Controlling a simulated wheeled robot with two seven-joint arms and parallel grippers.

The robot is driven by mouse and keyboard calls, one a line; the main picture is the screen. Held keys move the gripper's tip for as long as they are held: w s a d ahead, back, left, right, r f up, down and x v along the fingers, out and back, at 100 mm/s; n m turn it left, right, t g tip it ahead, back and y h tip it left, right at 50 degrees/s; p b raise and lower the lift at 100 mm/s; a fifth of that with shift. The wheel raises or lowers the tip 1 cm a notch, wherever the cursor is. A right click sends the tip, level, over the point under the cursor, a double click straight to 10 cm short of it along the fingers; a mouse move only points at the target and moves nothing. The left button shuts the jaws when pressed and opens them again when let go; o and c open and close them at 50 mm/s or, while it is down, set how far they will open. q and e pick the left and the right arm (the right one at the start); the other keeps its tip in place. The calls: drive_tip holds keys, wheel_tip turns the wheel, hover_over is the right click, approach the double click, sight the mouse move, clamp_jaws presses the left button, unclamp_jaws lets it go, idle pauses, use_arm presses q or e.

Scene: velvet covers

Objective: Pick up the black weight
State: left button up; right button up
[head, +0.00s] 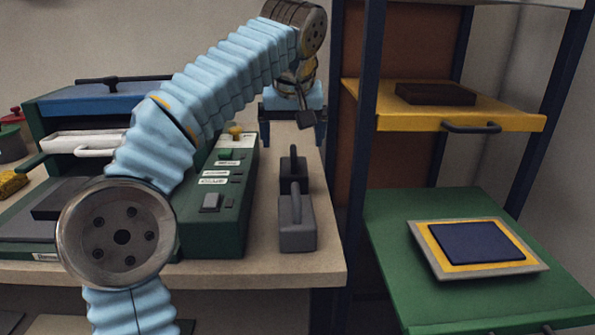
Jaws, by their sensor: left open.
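The black weight (293,174) is a small dark block with an upright handle, standing on the workbench. A grey weight (297,224) of similar shape stands just in front of it and hides its lower front. My left gripper (292,140) is beyond the black weight in the picture, near the back of the bench, with its two dark fingers spread apart and pointing down. Nothing shows between the fingers, and the black weight appears apart from them. How high the fingers are above the bench is hard to tell. My right gripper is out of view.
A green control box (222,205) stands left of the weights, and a green press-like machine (50,190) is farther left. A shelf rack with a yellow shelf (365,100) and a green shelf (390,240) stands right. The workbench (255,268) is bare near its right front edge.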

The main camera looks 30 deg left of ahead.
sight(294, 165)
use_arm(q)
drive_tip(key=x, duration=1)
drive_tip(key=shift+d, duration=0.1)
clamp_jaws()
drive_tip(key=shift+r, duration=0.15)
